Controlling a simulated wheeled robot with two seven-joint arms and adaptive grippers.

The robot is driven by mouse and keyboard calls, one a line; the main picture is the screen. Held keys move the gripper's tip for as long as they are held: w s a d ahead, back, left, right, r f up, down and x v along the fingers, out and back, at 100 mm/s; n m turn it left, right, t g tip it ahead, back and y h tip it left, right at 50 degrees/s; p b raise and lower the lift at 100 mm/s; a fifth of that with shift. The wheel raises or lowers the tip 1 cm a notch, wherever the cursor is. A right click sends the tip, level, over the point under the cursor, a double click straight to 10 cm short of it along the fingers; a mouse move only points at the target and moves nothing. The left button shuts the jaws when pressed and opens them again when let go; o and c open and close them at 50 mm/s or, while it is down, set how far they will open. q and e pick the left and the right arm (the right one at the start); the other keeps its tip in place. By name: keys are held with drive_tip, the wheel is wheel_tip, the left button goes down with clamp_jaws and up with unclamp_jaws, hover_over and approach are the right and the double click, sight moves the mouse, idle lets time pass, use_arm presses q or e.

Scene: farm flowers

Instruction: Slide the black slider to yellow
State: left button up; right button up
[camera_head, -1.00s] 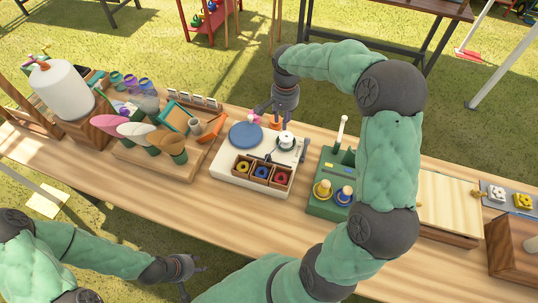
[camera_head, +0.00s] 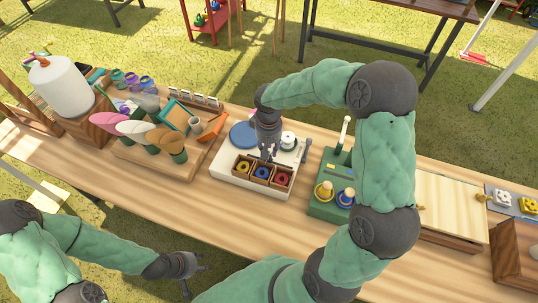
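A white board (camera_head: 228,176) on the table carries a row of wooden compartments holding a yellow ring (camera_head: 243,167), a blue ring (camera_head: 262,172) and a red ring (camera_head: 281,179), left to right. My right gripper (camera_head: 267,155) points down over the board, just behind the yellow and blue compartments. Its fingers are small and overlap dark parts, so I cannot tell whether they hold anything. The black slider cannot be made out clearly behind them. My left gripper (camera_head: 195,279) is open and empty, in front of the table's near edge.
A blue disc (camera_head: 242,135) and a white knob (camera_head: 288,139) are on the board. A green stand (camera_head: 324,207) with ringed pegs is at right. Flowers and a wooden holder (camera_head: 135,153) stand at left. The front table strip is clear.

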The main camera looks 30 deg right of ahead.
drive_tip(key=shift+f+b, duration=0.3)
drive_tip(key=shift+f, duration=1.5)
clamp_jaws()
hover_over(249, 155)
drive_tip(key=shift+s+d, duration=0.15)
unclamp_jaws()
wheel_tip(249, 155, up, 12)
